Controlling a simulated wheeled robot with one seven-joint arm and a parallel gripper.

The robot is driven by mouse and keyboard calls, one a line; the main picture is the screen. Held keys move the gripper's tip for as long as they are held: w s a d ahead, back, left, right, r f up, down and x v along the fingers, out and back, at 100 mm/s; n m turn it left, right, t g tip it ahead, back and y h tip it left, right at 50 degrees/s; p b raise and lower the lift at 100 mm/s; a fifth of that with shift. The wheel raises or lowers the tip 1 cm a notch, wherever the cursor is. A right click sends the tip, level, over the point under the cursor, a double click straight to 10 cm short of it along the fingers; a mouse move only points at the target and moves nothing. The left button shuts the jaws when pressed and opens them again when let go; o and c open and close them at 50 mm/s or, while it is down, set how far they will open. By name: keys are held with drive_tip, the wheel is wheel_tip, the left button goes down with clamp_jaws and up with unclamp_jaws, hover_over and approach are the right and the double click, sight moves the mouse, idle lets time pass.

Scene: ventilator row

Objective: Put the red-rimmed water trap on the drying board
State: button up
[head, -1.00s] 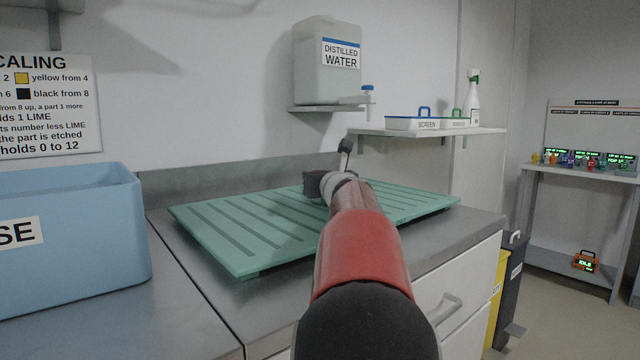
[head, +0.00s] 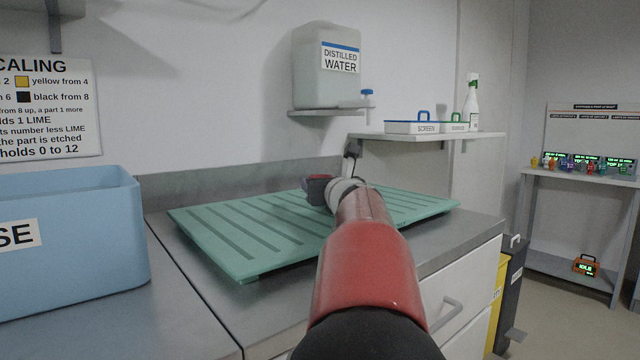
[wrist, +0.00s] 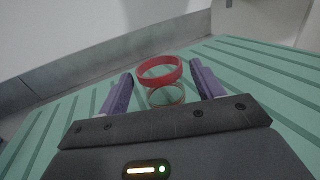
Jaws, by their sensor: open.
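The red-rimmed water trap (wrist: 160,72) shows in the wrist view as a red ring above a clear body. It is between the two purple fingers of my open gripper (wrist: 162,88), with a narrow gap at each side. Behind and below it is the green slatted drying board (wrist: 265,78). The trap looks upright on the board, but my gripper body hides its base. In the head view my gripper (head: 322,188) is low over the middle of the drying board (head: 240,235), and my arm hides most of the trap.
A blue bin (head: 70,240) stands at left on the counter. A distilled water tank (head: 325,75) sits on a wall shelf behind the board. Another shelf (head: 430,135) holds labelled trays and a spray bottle (head: 471,105). Bare board lies left of my gripper.

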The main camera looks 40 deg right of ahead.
drive_tip(key=v, duration=0.8)
drive_tip(key=shift+s+a, duration=0.15)
drive_tip(key=shift+s, duration=0.05)
